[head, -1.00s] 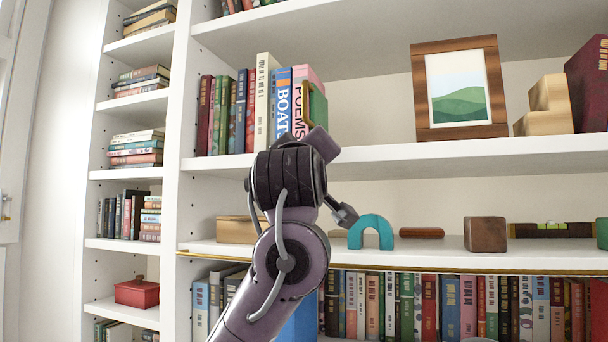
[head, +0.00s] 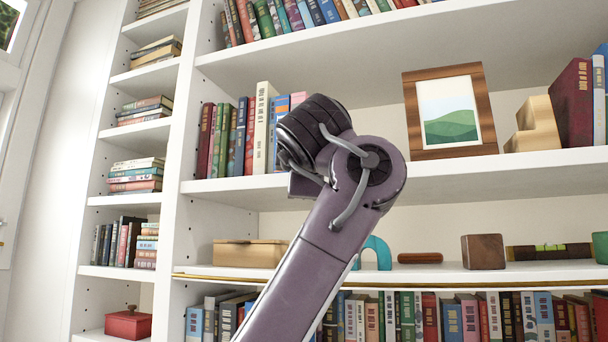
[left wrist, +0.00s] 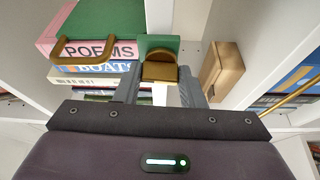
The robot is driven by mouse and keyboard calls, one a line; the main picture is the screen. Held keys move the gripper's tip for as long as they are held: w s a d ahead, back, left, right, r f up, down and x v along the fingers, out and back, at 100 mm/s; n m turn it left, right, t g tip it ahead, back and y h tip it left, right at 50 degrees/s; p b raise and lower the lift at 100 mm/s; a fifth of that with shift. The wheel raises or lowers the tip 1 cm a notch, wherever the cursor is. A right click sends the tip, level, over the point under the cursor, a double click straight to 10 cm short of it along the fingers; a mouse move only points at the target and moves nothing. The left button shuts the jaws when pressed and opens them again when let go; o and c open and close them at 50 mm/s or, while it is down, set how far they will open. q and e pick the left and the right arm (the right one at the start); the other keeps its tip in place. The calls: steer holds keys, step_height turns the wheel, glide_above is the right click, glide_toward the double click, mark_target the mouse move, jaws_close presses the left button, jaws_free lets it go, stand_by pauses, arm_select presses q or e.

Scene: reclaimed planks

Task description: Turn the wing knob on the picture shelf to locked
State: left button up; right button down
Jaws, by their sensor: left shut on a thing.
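The knob's exact angle and any locked mark cannot be made out. In the head view my left arm covers the knob, the green plate and the gripper. The picture shelf (head: 440,183) carries a framed landscape picture (head: 450,110). My right gripper is not in view.
Books (head: 228,140) stand left of my arm on the picture shelf. A brass loop handle (left wrist: 86,52) shows by the pink POEMS book. A stepped wooden block (head: 533,125) is right of the picture. The lower shelf holds a teal arch (head: 379,250) and a wooden cube (head: 483,251).

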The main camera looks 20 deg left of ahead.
arm_select(q)
steer(key=shift+n, duration=0.5)
steer(key=o, duration=1)
steer(key=shift+w, duration=0.1)
steer(key=b+v, duration=0.5)
steer(key=v, duration=0.2)
steer(key=shift+s+d, duration=0.15)
steer(key=shift+s, duration=0.2)
steer(key=shift+r, duration=0.1)
